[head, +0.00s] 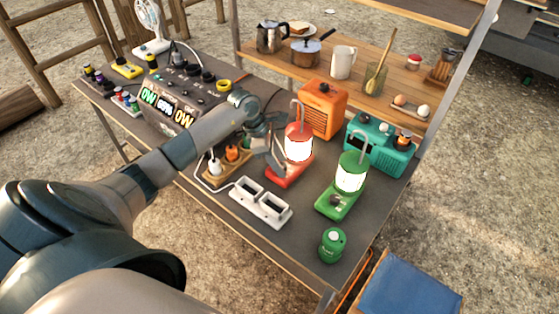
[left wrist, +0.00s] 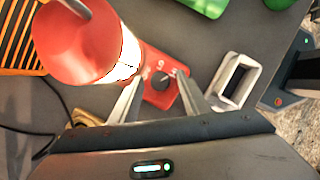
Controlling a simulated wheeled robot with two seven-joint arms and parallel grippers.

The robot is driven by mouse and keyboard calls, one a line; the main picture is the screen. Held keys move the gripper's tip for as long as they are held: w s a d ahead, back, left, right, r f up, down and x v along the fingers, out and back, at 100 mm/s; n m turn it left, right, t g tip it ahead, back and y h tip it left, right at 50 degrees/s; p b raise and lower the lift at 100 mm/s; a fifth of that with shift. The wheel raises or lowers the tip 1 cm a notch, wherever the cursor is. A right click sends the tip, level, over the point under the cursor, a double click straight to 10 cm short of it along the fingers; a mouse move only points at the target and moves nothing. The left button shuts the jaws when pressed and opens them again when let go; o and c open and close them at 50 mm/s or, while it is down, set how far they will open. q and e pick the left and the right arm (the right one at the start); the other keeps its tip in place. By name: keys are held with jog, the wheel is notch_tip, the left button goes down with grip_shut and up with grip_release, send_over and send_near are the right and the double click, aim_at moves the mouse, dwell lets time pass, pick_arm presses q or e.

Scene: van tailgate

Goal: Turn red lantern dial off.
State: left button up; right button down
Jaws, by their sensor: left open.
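The red lantern (head: 299,143) stands on the grey table with its white lamp section glowing. In the left wrist view, the lantern (left wrist: 80,40) shows its red top at the upper left. Its red base (left wrist: 150,95) carries a dark round dial (left wrist: 161,81) with white marks around it. My left gripper (head: 272,160) is at the lantern's base. In the left wrist view, the open fingers (left wrist: 160,103) stand on either side of the dial, apart from it as far as I can see. My right gripper is not in view.
A lit green lantern (head: 350,172) stands to the right. A white two-slot holder (head: 261,203) is in front, and a power strip (head: 227,163) lies left of it. An orange heater (head: 322,108) and a teal radio (head: 380,145) stand behind.

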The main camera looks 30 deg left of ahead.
pick_arm(q)
jog(key=c, duration=1)
